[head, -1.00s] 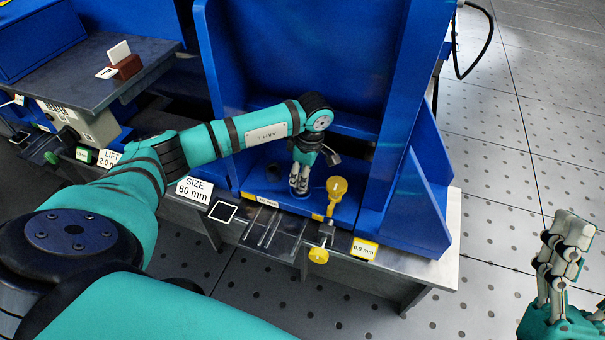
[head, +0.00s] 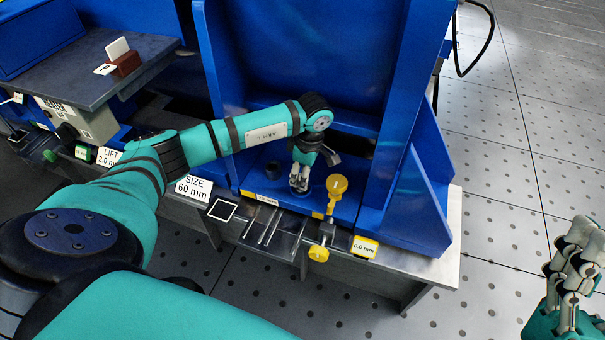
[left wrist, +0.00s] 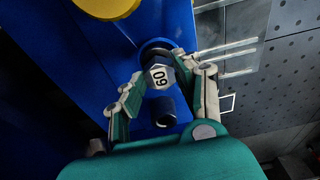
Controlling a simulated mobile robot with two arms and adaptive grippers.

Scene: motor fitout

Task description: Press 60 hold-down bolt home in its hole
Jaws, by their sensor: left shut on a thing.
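The 60 hold-down bolt (left wrist: 158,77) has a hex head with a white face marked "60". It shows in the left wrist view between the fingers of my left gripper (left wrist: 162,82). In the head view, my left gripper (head: 299,187) points down at the floor of the blue fixture (head: 345,208), shut on the bolt. A dark round rim (left wrist: 155,44) shows just behind the bolt head. The hole itself is hidden, so I cannot tell how deep the bolt sits. My right gripper (head: 580,255) is at the right edge, away from the fixture.
A yellow-knobbed clamp (head: 336,185) stands close on the right. Tall blue walls (head: 400,130) enclose the back and right. Labels line the front edge.

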